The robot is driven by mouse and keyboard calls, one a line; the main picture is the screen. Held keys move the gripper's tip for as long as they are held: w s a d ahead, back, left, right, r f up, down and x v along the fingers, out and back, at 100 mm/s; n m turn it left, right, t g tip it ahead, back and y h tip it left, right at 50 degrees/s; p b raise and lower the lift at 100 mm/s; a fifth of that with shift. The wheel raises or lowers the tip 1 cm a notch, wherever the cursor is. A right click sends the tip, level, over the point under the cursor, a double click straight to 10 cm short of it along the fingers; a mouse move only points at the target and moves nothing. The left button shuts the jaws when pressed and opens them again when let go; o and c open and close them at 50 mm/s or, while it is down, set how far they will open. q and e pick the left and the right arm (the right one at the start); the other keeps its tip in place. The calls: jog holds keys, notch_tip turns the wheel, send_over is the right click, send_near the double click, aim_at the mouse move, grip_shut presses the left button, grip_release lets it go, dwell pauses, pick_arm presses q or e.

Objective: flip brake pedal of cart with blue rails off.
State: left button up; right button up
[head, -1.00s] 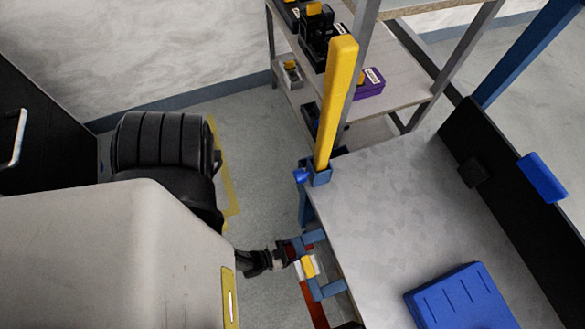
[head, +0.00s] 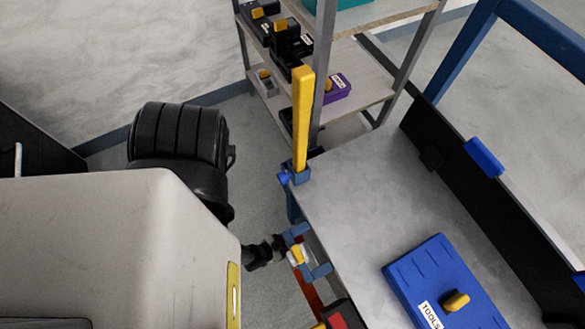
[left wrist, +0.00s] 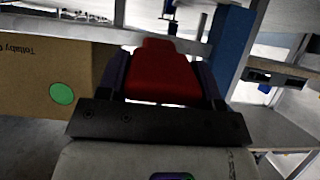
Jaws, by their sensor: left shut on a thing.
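The cart has a grey top (head: 350,200) and blue rails (head: 545,32) in the head view. In the left wrist view a red pedal-like piece (left wrist: 162,75) lies between the dark fingers of my left gripper (left wrist: 162,88), which is shut on it. The far side of the piece and its mounting are hidden. Low at the cart's left edge there are blue brackets (head: 319,271) around a small yellow and white part (head: 297,255). My right gripper is in neither current view.
A yellow post (head: 302,118) rises at the cart's corner. A blue TOOLS box (head: 412,275) lies on the top. A red and black item (head: 338,317) is cut off below. Shelving (head: 350,70) stands behind. A cardboard box (left wrist: 45,82) and blue post (left wrist: 230,48) flank the pedal.

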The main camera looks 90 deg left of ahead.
pick_arm(q)
jog(key=o, duration=1.3)
jog(key=shift+s+d+r, duration=0.1)
jog(key=shift+s+r, duration=0.15)
jog(key=p+v, duration=0.4)
jog(key=v, duration=0.9)
jog(key=shift+s+p, duration=0.1)
jog(key=shift+p, duration=0.3)
